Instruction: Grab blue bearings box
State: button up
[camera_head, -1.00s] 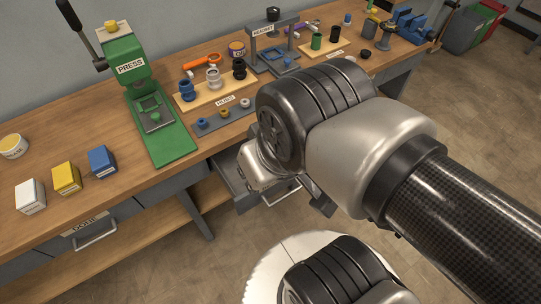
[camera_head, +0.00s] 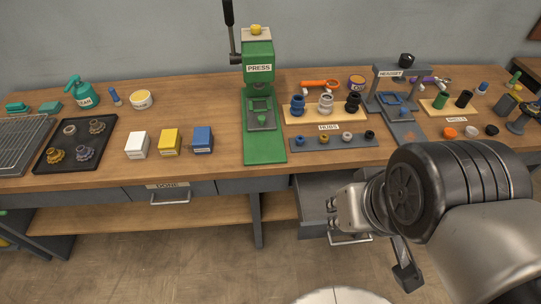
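The blue box (camera_head: 203,139) stands upright on the wooden bench, at the right end of a row with a yellow box (camera_head: 171,142) and a white box (camera_head: 137,145). My gripper (camera_head: 408,278) shows only in part, low at the right behind my arm's wrist, in front of the bench. It is well to the right of the blue box and apart from it. Its fingers are mostly hidden, so I cannot see how far they are open or whether anything is between them.
The green press (camera_head: 263,100) stands just right of the blue box. A dark tray (camera_head: 52,161) with several metal parts lies left of the boxes. A drawer (camera_head: 315,187) under the bench is pulled open near my arm. The bench in front of the boxes is clear.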

aim_at(202, 139)
jog(key=i+j, duration=0.5)
jog(key=i+j+u, duration=0.15)
jog(key=i+j, duration=0.35)
jog(key=i, duration=0.15)
